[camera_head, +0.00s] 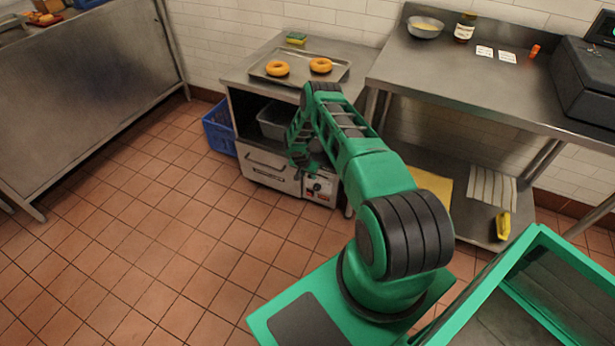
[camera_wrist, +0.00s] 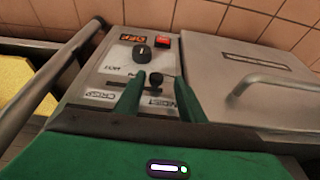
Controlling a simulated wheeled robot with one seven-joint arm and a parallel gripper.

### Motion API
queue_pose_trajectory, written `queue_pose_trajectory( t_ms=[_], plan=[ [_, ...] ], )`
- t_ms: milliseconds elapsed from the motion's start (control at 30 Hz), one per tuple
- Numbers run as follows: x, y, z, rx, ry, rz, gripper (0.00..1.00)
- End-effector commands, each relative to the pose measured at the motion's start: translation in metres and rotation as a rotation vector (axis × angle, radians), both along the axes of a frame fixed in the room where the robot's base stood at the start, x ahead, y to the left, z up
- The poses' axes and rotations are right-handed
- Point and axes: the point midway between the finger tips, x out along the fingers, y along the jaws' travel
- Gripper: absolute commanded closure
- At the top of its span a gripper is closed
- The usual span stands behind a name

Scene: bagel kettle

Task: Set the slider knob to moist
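The control panel of a metal drawer unit fills the middle of the wrist view. A black slider knob (camera_wrist: 155,80) stands in a dark slot on it, at the slot's right part, above the MOIST label (camera_wrist: 160,104). The CRISP label (camera_wrist: 101,95) is to the left. My gripper (camera_wrist: 158,77) is open, with its two green fingers apart, one on each side of the slider knob. I cannot tell whether either finger touches the knob. In the head view the panel (camera_head: 320,188) is low on the unit's front, partly hidden by my arm.
A round black dial (camera_wrist: 142,53), an OFF display (camera_wrist: 138,40) and a red switch (camera_wrist: 162,40) are above the slot. The drawer handle (camera_wrist: 270,84) sticks out to the right. A blue crate (camera_head: 219,128) stands left of the unit. The tiled floor in front is clear.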

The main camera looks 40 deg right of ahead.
Motion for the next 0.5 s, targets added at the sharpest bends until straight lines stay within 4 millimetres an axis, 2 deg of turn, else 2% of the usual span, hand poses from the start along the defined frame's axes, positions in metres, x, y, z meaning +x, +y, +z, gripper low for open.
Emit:
queue_pose_trajectory(
  t_ms=[267,500],
  plan=[
    [-0.003,0.004,0.014,0.0,0.002,0.0,0.64],
    [-0.009,0.017,0.05,-0.001,0.001,0.001,0.64]
  ],
)
